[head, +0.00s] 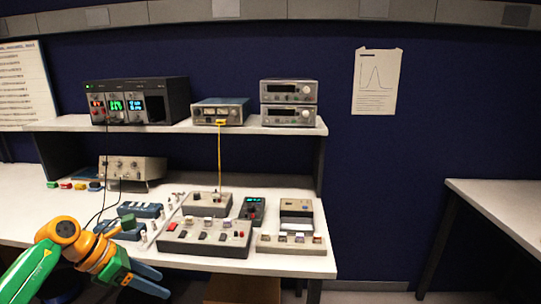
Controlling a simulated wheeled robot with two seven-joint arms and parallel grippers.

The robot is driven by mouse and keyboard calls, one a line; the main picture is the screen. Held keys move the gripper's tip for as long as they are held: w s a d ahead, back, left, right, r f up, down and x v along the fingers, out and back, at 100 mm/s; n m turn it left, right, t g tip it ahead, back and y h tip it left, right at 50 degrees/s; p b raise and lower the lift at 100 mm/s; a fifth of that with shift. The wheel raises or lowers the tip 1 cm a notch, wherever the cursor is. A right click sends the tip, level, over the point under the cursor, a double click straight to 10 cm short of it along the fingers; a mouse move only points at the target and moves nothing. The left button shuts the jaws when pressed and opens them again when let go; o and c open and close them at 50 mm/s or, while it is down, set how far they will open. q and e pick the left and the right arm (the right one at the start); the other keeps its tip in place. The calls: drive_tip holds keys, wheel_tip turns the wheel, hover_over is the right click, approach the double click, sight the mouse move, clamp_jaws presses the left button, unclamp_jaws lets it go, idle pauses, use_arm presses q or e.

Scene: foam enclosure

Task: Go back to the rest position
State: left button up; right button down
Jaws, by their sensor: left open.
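My left gripper (150,281) is at the lower left, in front of the near edge of the white bench (290,265). Its arm is green and orange, and its bluish fingers point right. It is open, with nothing seen between the fingers. My right gripper does not show in the head view.
On the bench stand a grey switch box (205,237), a smaller grey box (207,204), a dark handheld meter (252,209) and blue blocks (140,210). A shelf (215,128) above holds instruments. A second white table (500,200) is at the right, with a gap between.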

use_arm(q)
drive_tip(key=w+d+f+n+t+h, duration=0.2)
drive_tip(key=d+f+n+h, duration=0.25)
drive_tip(key=d, duration=0.45)
wheel_tip(320, 180, down, 16)
drive_tip(key=s+n+t+y, duration=0.25)
drive_tip(key=n+t, duration=0.45)
drive_tip(key=n, duration=1.2)
drive_tip(key=s+a+f+n+g+y, duration=0.2)
drive_tip(key=s+f+n+g+y, duration=0.15)
drive_tip(key=s+f+n, duration=0.5)
drive_tip(key=s+a+f+n+g+y, duration=0.25)
drive_tip(key=s+f+n+y, duration=0.2)
drive_tip(key=s+f, duration=0.7)
drive_tip(key=s+d+f+n+g, duration=0.1)
drive_tip(key=s+f+n+g, duration=0.1)
drive_tip(key=s, duration=0.8)
drive_tip(key=s+f+n+g, duration=0.2)
drive_tip(key=s+n, duration=0.3)
drive_tip(key=s, duration=0.5)
drive_tip(key=shift+s+d+f+g, duration=0.25)
drive_tip(key=shift+s+d+g, duration=0.1)
drive_tip(key=shift+g, duration=0.35)
drive_tip(key=shift+w, duration=0.15)
